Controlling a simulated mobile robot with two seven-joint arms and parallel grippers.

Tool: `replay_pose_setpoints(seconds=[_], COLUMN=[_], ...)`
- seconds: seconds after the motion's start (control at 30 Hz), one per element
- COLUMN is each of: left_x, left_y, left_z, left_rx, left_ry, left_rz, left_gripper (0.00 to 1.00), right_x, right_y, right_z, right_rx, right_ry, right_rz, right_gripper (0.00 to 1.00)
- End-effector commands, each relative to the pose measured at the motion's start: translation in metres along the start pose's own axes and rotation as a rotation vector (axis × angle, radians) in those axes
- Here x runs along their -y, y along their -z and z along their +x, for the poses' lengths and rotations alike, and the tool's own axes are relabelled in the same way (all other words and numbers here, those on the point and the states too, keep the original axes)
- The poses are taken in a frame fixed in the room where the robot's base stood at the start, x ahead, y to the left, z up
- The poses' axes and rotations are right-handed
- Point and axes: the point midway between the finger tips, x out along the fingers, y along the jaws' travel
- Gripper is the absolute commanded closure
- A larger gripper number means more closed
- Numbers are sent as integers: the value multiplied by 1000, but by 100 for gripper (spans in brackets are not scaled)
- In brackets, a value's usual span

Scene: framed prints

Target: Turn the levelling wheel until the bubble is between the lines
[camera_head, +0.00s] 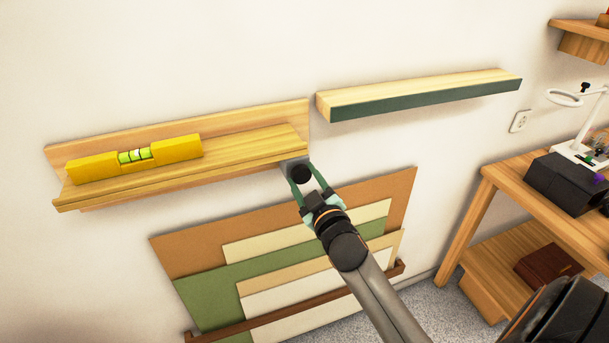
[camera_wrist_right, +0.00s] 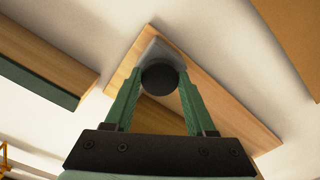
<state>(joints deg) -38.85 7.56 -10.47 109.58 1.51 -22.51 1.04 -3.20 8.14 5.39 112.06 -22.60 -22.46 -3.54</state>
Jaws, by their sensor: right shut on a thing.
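A yellow spirit level (camera_head: 180,148) lies on a wooden ledge (camera_head: 245,140) on the wall, at the left of the head view. Its green vial (camera_head: 135,155) shows a pale bubble near the middle; the picture is too small to tell whether it sits between the lines. The black levelling wheel (camera_head: 300,175) is on a grey mount at the ledge's right end. My right gripper (camera_head: 303,172) is shut on the wheel, one green finger on each side. The wrist view also shows the wheel (camera_wrist_right: 159,78) between the fingers. My left gripper is not in view.
A second, dark-fronted shelf (camera_head: 420,97) hangs to the right. Below the ledge, several flat boards or prints (camera_head: 210,285) lean in a brown rack (camera_head: 300,318). A wooden table (camera_head: 510,180) with a black box (camera_head: 565,182) stands at the right.

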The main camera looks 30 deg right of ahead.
Motion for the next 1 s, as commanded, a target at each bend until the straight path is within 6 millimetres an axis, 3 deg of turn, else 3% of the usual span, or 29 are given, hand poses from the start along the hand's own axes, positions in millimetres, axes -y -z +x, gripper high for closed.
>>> replay_pose_setpoints(seconds=[0.53, 0.57, 0.8, 1.0], left_x=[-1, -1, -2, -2], left_y=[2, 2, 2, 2], left_z=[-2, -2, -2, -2], left_rx=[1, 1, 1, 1], left_ry=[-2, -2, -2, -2], left_rz=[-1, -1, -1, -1], left_gripper=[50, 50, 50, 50], right_x=[0, 0, 0, 0], right_y=[-1, 0, 0, 0], right_z=[0, 0, 0, 0], right_rx=[1, 1, 0, 0], right_ry=[0, 0, 0, 0], right_rz=[-35, -35, -34, -33], right_gripper=[100, 42, 15, 15])
